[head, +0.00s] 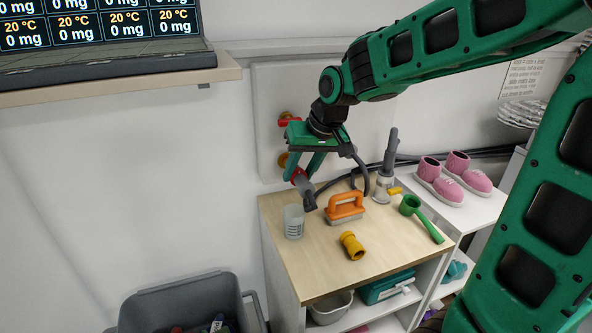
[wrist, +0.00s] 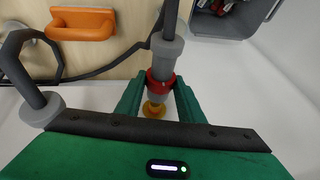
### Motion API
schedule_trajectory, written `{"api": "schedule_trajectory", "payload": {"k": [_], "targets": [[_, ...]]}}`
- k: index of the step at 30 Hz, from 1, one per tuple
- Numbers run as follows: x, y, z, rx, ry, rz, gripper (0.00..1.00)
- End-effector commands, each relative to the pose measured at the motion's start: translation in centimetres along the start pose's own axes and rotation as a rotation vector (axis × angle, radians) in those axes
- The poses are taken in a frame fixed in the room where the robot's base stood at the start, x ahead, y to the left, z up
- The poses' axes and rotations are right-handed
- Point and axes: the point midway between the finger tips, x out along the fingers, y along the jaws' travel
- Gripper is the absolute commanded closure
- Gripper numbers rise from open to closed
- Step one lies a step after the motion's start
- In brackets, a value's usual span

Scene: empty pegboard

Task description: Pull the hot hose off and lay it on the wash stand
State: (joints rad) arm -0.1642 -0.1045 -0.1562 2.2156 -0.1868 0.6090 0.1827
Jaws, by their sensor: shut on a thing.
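My gripper (head: 301,172) is near the wall panel. In the wrist view, its green fingers (wrist: 158,102) are shut around the hot hose's grey end piece (wrist: 161,77), which has a red ring. A brass fitting (wrist: 154,110) shows just beyond this end; I cannot tell whether they are still joined. The hose's dark length runs away from the end piece toward the wash stand. The wash stand (head: 290,254) has a pale wooden top and stands below and in front of the panel.
On the stand are a clear cup (head: 293,222), an orange-handled brush (head: 345,207), a yellow fitting (head: 352,245), a green scoop (head: 420,217) and a grey upright item (head: 384,185). Pink shoes (head: 440,181) sit on the right shelf. A grey bin (head: 180,300) stands at left.

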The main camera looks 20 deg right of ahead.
Motion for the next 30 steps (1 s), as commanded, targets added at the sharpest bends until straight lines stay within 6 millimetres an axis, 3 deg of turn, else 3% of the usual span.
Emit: {"api": "schedule_trajectory", "payload": {"k": [18, 30], "targets": [[-1.0, 0.0, 2.3, 0.0, 0.001, 0.0, 0.94], [-1.0, 0.0, 2.5, 0.0, 0.001, 0.0, 0.94]]}}
